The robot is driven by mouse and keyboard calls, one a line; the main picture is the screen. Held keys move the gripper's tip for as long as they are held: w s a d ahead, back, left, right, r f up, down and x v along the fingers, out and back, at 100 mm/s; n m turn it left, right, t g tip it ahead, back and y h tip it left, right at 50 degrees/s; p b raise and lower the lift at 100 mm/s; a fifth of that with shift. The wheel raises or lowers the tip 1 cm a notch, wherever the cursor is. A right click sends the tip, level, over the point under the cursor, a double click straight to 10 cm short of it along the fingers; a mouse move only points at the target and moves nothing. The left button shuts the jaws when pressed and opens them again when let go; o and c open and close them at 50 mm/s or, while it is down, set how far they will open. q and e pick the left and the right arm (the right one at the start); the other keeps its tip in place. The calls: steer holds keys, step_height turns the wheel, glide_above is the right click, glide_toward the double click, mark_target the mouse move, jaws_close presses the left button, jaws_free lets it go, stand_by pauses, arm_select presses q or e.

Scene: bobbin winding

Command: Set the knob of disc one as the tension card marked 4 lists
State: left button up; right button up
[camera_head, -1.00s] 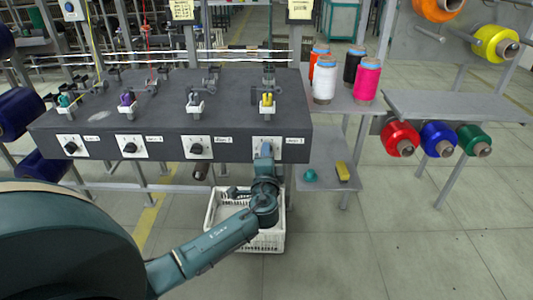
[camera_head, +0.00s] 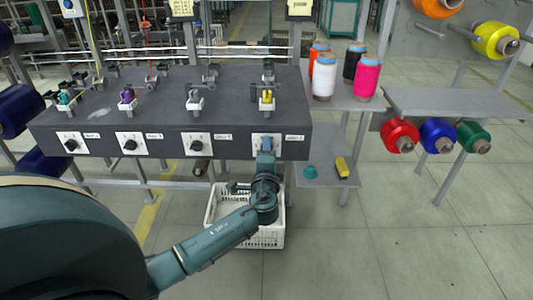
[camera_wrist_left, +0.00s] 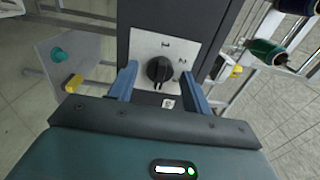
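A dark machine box (camera_head: 180,110) carries a row of white dial plates with black knobs along its front. The left knob (camera_head: 71,146), second knob (camera_head: 130,146) and third knob (camera_head: 197,147) show. The rightmost plate (camera_head: 258,139) is mostly covered by my left gripper (camera_head: 266,148). In the left wrist view, this plate's black knob (camera_wrist_left: 159,69) sits between the open fingers of my left gripper (camera_wrist_left: 159,78), with gaps on both sides. Small labels beside the plates are too small to read. Yellowish cards (camera_head: 182,9) hang at the top edge, their writing unreadable. My right gripper is out of view.
A white basket (camera_head: 270,238) stands below my left arm. A shelf to the right holds thread cones (camera_head: 324,78), and a lower shelf holds a teal object (camera_head: 310,172) and a yellow block (camera_head: 342,167). Coloured spools (camera_head: 437,136) hang farther right. The floor at right is clear.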

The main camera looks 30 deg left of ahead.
arm_select(q)
steer(key=shift+o, duration=0.2)
steer(key=v, duration=1.3)
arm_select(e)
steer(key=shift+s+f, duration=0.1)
arm_select(q)
steer(key=shift+d, duration=0.1)
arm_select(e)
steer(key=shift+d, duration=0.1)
arm_select(q)
steer(key=s+d+f+n+g+h, duration=0.3)
steer(key=s+d+f+h, duration=0.5)
steer(key=d+f, duration=0.15)
steer(key=s+d+r+n+h, duration=0.1)
steer(key=s+d+n+h, duration=0.3)
steer(key=s+h, duration=0.15)
step_height(320, 180, up, 7)
steer(key=s+n+g+p, duration=0.1)
steer(key=s+p, duration=0.1)
steer(key=p, duration=1.2)
steer(key=shift+s+d+n+g+y, duration=0.3)
steer(key=shift+d+n+g+y, duration=0.05)
steer(key=shift+n+g+y, duration=0.1)
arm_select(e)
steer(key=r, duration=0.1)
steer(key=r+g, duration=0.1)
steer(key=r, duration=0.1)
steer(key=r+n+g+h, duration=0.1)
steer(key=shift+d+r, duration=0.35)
